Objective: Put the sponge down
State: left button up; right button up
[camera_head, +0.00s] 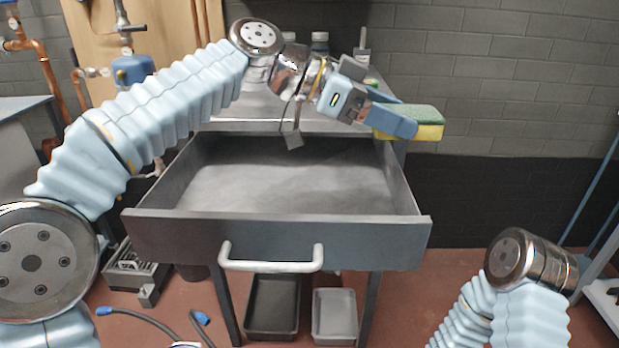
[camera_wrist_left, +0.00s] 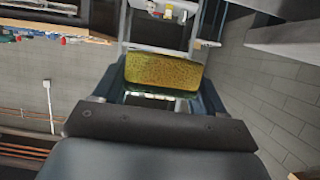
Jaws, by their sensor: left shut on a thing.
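The sponge (camera_head: 428,122), yellow with a green layer, is held between the blue fingers of my left gripper (camera_head: 405,118). In the head view it is to the right of the open drawer (camera_head: 290,180), raised near the right end of the metal table top (camera_head: 270,115). In the left wrist view the sponge (camera_wrist_left: 163,71) shows its yellow face between the two fingers. My left gripper is shut on it. My right arm shows at the lower right of the head view, but its gripper is out of view.
The drawer is pulled out and empty, with a pale handle (camera_head: 270,262) in front. Bottles (camera_head: 320,42) and a brush-like item (camera_head: 362,48) stand at the back of the table. Two trays (camera_head: 335,312) lie below. A grey brick wall (camera_head: 500,90) stands behind.

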pick_arm(q)
jog(key=a+f, duration=0.2)
jog(key=a, duration=0.1)
jog(key=a+f+b, duration=0.1)
jog(key=a+f, duration=0.1)
jog(key=a, duration=0.1)
jog(key=a+f+b, duration=0.1)
jog(key=a+f, duration=0.2)
jog(key=shift+f, duration=0.1)
jog(key=f, duration=0.1)
jog(key=a+f, duration=0.1)
jog(key=f, duration=0.1)
jog(key=shift+f+b, duration=0.2)
jog(key=shift+b, duration=0.2)
jog(key=shift+f, duration=0.35)
